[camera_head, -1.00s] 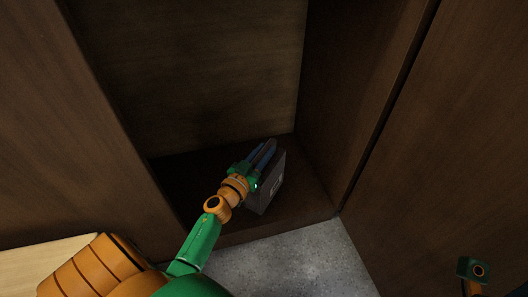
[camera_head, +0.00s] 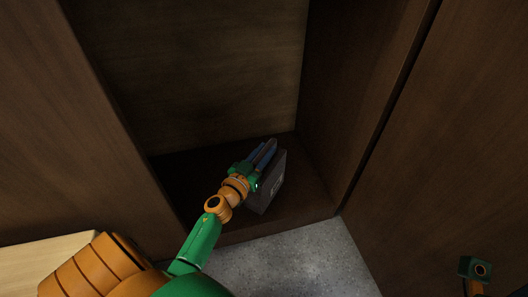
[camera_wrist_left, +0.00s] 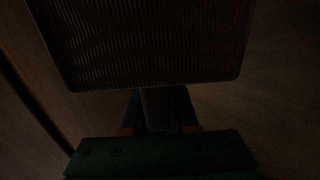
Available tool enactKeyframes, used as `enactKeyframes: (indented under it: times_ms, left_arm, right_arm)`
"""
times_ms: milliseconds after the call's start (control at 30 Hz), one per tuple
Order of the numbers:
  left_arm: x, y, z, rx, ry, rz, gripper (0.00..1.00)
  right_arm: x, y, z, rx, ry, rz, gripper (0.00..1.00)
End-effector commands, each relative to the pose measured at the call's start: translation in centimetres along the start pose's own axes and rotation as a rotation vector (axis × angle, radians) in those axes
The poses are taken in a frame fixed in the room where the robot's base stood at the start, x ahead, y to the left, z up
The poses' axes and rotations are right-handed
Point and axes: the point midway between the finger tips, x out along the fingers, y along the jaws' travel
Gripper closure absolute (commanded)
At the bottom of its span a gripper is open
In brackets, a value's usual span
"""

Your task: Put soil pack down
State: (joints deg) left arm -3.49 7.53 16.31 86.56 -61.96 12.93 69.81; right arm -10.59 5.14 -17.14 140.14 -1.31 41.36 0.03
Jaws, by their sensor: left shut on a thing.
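The soil pack (camera_head: 272,187) is a dark grey, box-like pack with a small pale mark on its side. It is at the bottom of the open wooden cabinet in the head view. My left gripper (camera_head: 264,154) is shut on its top part. I cannot tell whether the pack's underside touches the cabinet floor. In the left wrist view a dark ribbed surface (camera_wrist_left: 150,40), likely the pack, fills the upper middle, in front of the gripper (camera_wrist_left: 158,105). That view is very dark. Part of my right arm shows at the lower right of the head view; its fingers are not seen.
The cabinet floor (camera_head: 190,175) is dark and bare left of the pack. The cabinet's right wall (camera_head: 345,90) stands close to the right. A wooden panel (camera_head: 75,130) stands at the left. Grey concrete floor (camera_head: 300,262) lies in front.

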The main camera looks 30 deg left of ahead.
Motion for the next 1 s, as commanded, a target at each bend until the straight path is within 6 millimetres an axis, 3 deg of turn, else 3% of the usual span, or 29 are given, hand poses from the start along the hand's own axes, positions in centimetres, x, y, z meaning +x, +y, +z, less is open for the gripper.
enactKeyframes:
  times_ms: [67,100,200,567,800,1000]
  left_arm:
    - [0.1,0.0,0.0,0.0,0.005,0.001,1.0]
    - [0.1,0.0,-0.1,0.0,0.005,0.001,0.62]
    - [0.0,0.0,-0.1,0.0,0.004,0.001,0.38]
    - [-0.1,0.0,0.2,0.0,-0.003,-0.001,0.38]
    - [-5.5,0.0,-0.1,-0.003,-0.003,-0.001,0.38]
    - [-7.1,0.0,0.0,0.0,0.001,-0.001,0.38]
  right_arm:
    - [-0.2,0.0,0.0,0.0,0.0,0.0,0.5]
    - [-0.1,0.0,0.0,0.0,0.0,0.0,0.5]
    - [-0.1,0.0,0.0,0.0,0.0,0.0,0.5]
    - [0.5,0.1,-0.5,0.003,0.048,0.001,0.5]
    - [1.4,0.0,0.1,-0.003,-0.036,-0.001,0.5]
    - [1.3,-0.1,0.2,-0.004,-0.056,-0.001,0.5]
